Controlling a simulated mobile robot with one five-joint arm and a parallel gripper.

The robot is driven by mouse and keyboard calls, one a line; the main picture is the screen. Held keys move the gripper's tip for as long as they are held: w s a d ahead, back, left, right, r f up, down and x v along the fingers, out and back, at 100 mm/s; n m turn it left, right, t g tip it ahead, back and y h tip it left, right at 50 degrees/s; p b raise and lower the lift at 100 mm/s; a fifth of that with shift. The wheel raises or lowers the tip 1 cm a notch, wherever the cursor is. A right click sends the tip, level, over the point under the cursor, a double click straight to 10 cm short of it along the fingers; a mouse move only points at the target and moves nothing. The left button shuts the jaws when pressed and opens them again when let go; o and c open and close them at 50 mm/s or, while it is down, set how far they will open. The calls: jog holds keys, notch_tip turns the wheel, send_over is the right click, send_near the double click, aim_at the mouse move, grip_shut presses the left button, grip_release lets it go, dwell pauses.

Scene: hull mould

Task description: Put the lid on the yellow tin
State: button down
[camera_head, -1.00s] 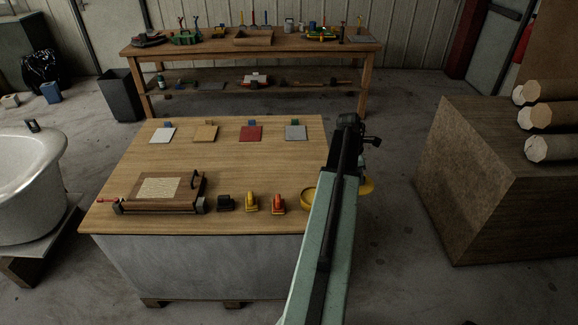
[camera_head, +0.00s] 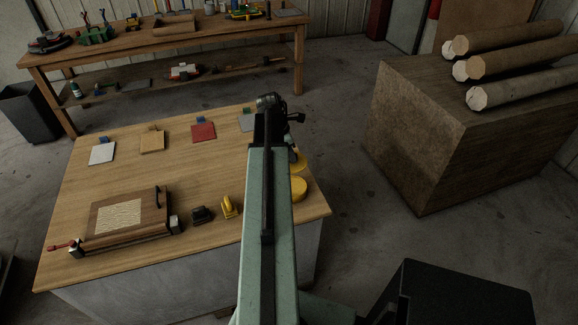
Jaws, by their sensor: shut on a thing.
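The yellow tin (camera_head: 300,189) stands near the right edge of the wooden bench top, just right of my arm. A yellow lid (camera_head: 299,163) shows just behind it, partly covered by my arm. My gripper (camera_head: 292,154) is mostly hidden behind the arm; only a small dark part shows beside the lid. It is shut on the lid. Lid and tin look separate, but I cannot tell the height of the lid or the gap between them.
A yellow clamp-like piece (camera_head: 229,207) and a black one (camera_head: 202,214) stand left of my arm. A wooden mould frame (camera_head: 125,217) lies at front left. Coloured squares, including a red one (camera_head: 203,131), line the back. A big brown block (camera_head: 418,135) with logs stands right.

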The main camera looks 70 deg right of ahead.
aim_at(295, 172)
jog(key=a, duration=0.1)
jog(key=s+a, duration=0.1)
jog(key=a, duration=0.1)
jog(key=s+a, duration=0.1)
jog(key=a, duration=0.1)
jog(key=shift+s+a, duration=0.1)
jog(key=shift+a, duration=0.1)
notch_tip(295, 172, down, 7)
jog(key=b, duration=0.6)
jog(key=shift+d+r+b, duration=0.1)
jog(key=shift+b, duration=0.3)
jog(key=c, duration=1.3)
grip_release()
jog(key=shift+c, duration=0.2)
jog(key=p+v, duration=0.7)
jog(key=shift+r, duration=0.4)
